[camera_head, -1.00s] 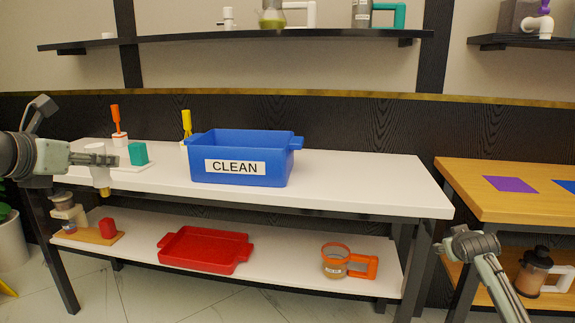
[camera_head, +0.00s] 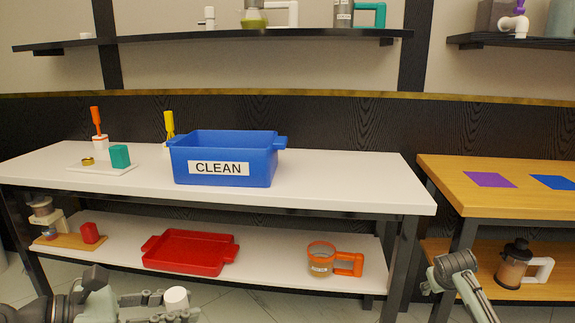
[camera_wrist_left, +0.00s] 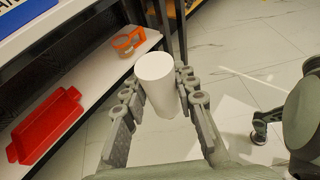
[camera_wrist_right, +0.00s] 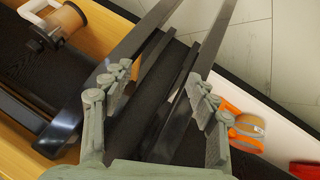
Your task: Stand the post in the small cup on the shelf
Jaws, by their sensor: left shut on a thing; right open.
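The post (camera_head: 176,297) is a plain white cylinder. My left gripper (camera_head: 160,308) is shut on it, low in front of the lower shelf. In the left wrist view the post (camera_wrist_left: 157,75) stands between the fingers, its round end facing the camera. A small, low white thing (camera_head: 85,36), which looks like the small cup, sits at the left of the upper wall shelf (camera_head: 170,41), far above my left gripper. My right gripper (camera_head: 431,283) is open and empty; its parted fingers also show in the right wrist view (camera_wrist_right: 155,85).
A blue CLEAN bin (camera_head: 225,168) and a white tray (camera_head: 103,168) with a gold ring and teal block are on the white table. A red tray (camera_head: 190,252) and orange-handled jar (camera_head: 320,259) are below. Bottles and jugs occupy the upper shelf's right half.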

